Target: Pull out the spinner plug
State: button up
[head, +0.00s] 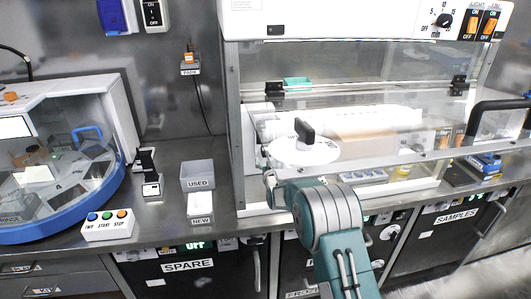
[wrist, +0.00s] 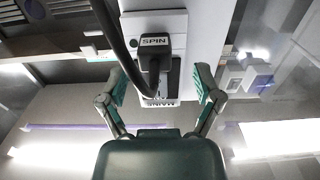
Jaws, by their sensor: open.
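The spinner plug (wrist: 154,43) is a black block labelled SPIN in the wrist view. A thick black cable runs beside it at the upper left. It sits against a white fixture (wrist: 193,25), but how deep it is seated cannot be seen. My gripper (wrist: 160,82) is open, with one teal-padded finger on each side of the plug's lower end. Gaps show between the fingers and the plug, so it is not gripped. In the head view I cannot make out the plug or my fingertips; my teal arm reaches toward the glass-fronted cabinet.
In the head view, the cabinet (head: 234,130) stands above the counter at centre right. The blue-rimmed spinner machine (head: 100,198) is at left, with a button box (head: 108,225) in front. A grey USED bin (head: 198,174) and a PARK socket (head: 190,72) are between them.

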jog(key=x, duration=0.4)
jog(key=shift+w+d, duration=0.3)
jog(key=shift+w+r, duration=0.1)
jog(key=shift+r, duration=0.05)
jog(key=shift+a+r, duration=0.1)
jog(key=shift+r, duration=0.1)
jog(key=shift+a+r, duration=0.1)
jog(key=shift+a, duration=0.15)
dwell(0.6)
grip_shut()
jog(key=shift+s+a+f, duration=0.15)
jog(key=shift+s+f, duration=0.1)
jog(key=shift+s, duration=0.1)
